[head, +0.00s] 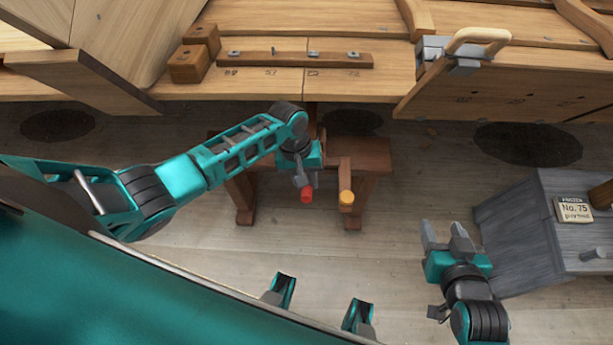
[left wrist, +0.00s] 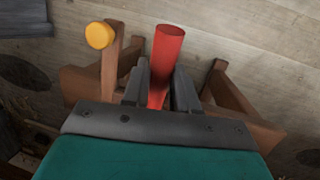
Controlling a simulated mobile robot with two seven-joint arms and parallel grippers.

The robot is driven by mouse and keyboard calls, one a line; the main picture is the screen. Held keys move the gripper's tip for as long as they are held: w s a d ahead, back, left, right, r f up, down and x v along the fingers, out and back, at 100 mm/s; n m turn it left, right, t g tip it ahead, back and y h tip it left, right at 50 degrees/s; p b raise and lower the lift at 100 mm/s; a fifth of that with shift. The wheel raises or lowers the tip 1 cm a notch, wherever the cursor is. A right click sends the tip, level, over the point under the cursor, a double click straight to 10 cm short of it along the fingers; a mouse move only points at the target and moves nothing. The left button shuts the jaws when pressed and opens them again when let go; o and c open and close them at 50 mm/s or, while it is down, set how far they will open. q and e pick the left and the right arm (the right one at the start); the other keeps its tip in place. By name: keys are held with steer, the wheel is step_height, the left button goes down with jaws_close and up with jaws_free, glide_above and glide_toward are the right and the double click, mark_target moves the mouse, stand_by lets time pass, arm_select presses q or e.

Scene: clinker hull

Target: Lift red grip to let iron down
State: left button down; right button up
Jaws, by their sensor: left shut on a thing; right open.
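The red grip (head: 307,195) shows just below my left gripper (head: 302,180) in the head view. In the left wrist view the red grip (left wrist: 166,62) stands between the two fingers (left wrist: 157,90), which are shut on it. Beside it, a wooden lever ends in a yellow knob (head: 346,198), which also shows in the left wrist view (left wrist: 99,35). Both are at a dark red wooden stand (head: 372,155). My right gripper (head: 446,234) is open and empty, well to the right. I cannot make out the iron for certain.
The plank hull (head: 300,18) runs across the back. On it are a wooden strip (head: 296,59) with metal pieces, wooden blocks (head: 190,62) and a grey metal piece with a pale handle (head: 482,36). A grey chest (head: 540,240) stands right. The floor between stand and chest is clear.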

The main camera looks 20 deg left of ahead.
arm_select(q)
steer(key=shift+w+r, duration=0.15)
steer(key=shift+r, duration=0.05)
steer(key=c, duration=1.2)
jaws_free()
steer(key=o, duration=0.3)
steer(key=p+v, duration=0.3)
steer(key=v, duration=0.9)
steer(key=shift+a+r+p, duration=0.15)
steer(key=shift+r+p, duration=0.25)
